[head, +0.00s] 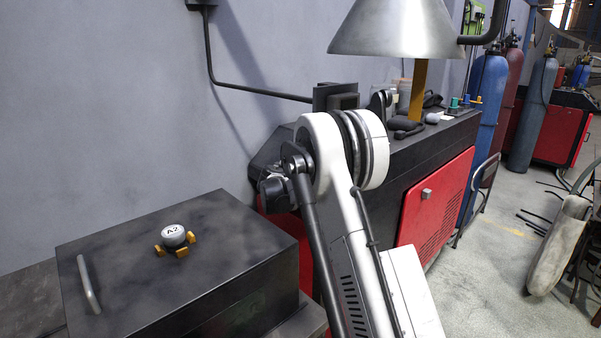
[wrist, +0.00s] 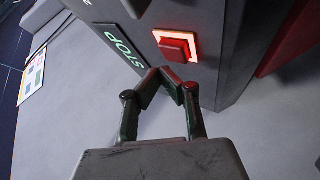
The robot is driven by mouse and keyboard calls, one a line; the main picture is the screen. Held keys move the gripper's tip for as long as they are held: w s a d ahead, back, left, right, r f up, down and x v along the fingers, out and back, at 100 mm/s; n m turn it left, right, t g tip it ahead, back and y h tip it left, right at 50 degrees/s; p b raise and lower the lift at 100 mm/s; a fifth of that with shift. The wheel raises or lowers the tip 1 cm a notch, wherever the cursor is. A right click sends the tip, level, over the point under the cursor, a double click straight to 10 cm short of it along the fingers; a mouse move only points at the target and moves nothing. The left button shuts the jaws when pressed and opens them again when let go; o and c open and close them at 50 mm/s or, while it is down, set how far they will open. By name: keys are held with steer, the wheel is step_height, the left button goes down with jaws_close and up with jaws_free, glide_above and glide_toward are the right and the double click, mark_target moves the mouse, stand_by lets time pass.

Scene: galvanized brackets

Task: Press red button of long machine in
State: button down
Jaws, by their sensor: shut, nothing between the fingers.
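The long machine (head: 437,190) is black with red panels and runs along the wall behind my arm in the head view. In the wrist view, a square red button (wrist: 176,47) with a glowing pale orange-white rim sits on a dark grey face. The button appears to stand out from its rim. The head view does not show the gripper or the button clearly.
A dark box (head: 215,275) with a handle and a knob marked A2 (head: 173,236) stands at the lower left. A metal hood (head: 397,28) hangs above the machine. Gas cylinders (head: 487,95) stand beyond it. Some floor (head: 490,290) is clear on the right.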

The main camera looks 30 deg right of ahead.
steer(key=a+r, duration=0.1)
steer(key=r, duration=0.1)
steer(key=s+a+r+p, duration=0.1)
steer(key=a+r, duration=0.1)
steer(key=shift+a+r, duration=0.1)
stand_by(0.3)
stand_by(0.4)
